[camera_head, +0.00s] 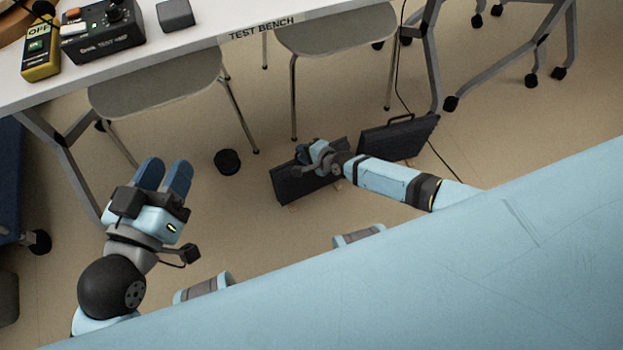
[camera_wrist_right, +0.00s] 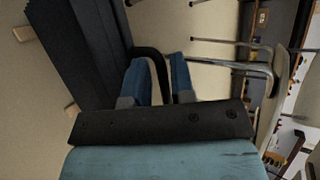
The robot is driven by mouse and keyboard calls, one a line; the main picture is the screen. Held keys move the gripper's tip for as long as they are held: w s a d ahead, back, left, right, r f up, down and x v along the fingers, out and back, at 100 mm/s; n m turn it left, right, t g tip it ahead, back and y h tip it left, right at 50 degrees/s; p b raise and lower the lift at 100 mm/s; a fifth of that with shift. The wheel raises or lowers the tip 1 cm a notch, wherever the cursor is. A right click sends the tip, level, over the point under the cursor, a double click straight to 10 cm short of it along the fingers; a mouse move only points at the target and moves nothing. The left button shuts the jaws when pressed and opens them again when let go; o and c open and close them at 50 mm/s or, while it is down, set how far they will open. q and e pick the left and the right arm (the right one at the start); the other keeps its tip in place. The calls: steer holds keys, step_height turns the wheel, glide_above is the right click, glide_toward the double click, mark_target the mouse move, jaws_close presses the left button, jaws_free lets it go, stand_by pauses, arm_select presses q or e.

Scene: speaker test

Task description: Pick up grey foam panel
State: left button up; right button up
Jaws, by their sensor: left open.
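A dark grey panel (camera_head: 292,187) stands on the floor below the bench, resting on small pale blocks. My right gripper (camera_head: 312,152) is at its top edge, small and partly hidden by its own wrist. In the right wrist view the panel's ridged dark face (camera_wrist_right: 75,45) fills the upper left. A black handle loop (camera_wrist_right: 152,54) passes between the two blue fingers of the right gripper (camera_wrist_right: 158,78); whether they press on it is unclear. My left gripper (camera_head: 165,174) is open and empty, left of the panel and in front of the bench.
A second dark panel with a handle (camera_head: 398,140) stands just to the right. The test bench (camera_head: 190,47) carries a yellow meter (camera_head: 41,54) and a black device (camera_head: 104,35). A black cylinder (camera_head: 227,161) sits on open floor.

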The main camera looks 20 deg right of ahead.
jaws_close()
stand_by(1.2)
